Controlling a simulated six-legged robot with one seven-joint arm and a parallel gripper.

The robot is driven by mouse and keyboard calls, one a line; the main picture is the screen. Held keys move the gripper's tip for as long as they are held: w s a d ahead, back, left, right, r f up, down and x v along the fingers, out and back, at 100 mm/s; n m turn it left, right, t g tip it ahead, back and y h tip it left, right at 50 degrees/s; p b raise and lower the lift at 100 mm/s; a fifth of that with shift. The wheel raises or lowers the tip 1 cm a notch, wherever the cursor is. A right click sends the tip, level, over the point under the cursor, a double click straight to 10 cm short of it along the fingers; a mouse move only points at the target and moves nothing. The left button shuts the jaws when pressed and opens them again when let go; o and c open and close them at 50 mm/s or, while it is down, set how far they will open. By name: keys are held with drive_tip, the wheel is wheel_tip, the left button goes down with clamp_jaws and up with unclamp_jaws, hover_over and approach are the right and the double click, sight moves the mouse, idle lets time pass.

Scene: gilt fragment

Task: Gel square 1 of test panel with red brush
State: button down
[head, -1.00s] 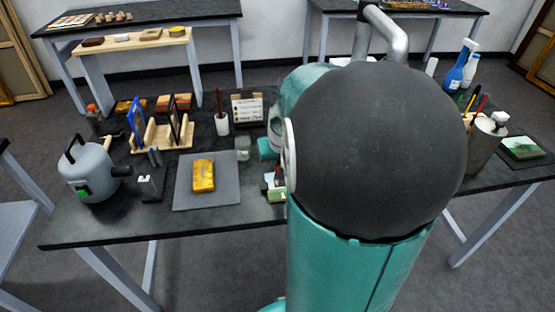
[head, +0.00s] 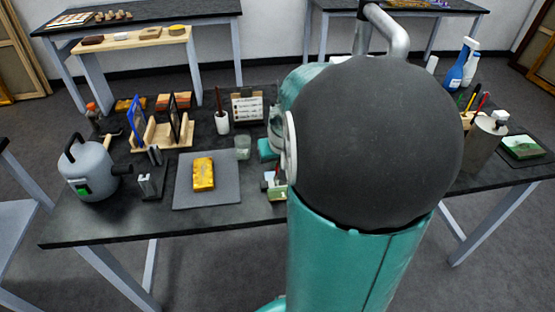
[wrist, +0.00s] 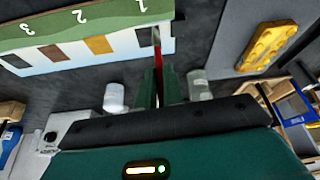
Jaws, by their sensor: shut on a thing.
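The test panel (wrist: 75,60) shows in the wrist view at upper left, with a green strip numbered 1, 2 and 3 above a pale face with coloured squares. Square 1 (wrist: 144,38) is at its right end, by the brush. The red brush (wrist: 158,68) stands out between my gripper's fingers (wrist: 161,88), its tip over or against square 1; I cannot tell whether it touches. My gripper is shut on the brush. In the head view my arm hides most of the panel and gripper.
A yellow ornate fragment (head: 203,174) lies on a grey mat (head: 180,203). A glass jar (head: 243,147), a white brush cup (head: 222,123) and a wooden rack (head: 165,138) stand nearby. A grey pot (head: 91,172) is at left; a spray bottle (head: 462,65) is at right.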

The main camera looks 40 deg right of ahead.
drive_tip(key=shift+s+d, duration=0.7)
drive_tip(key=shift+d, duration=0.3)
idle(2.3)
drive_tip(key=shift+w+a+f, duration=0.1)
drive_tip(key=shift+w+a, duration=0.25)
drive_tip(key=shift+a, duration=0.2)
drive_tip(key=shift+w+a, duration=0.3)
drive_tip(key=shift+a, duration=0.2)
idle(0.9)
wheel_tip(320, 180, up, 4)
drive_tip(key=shift+r, duration=0.1)
idle(0.7)
drive_tip(key=shift+w, duration=0.15)
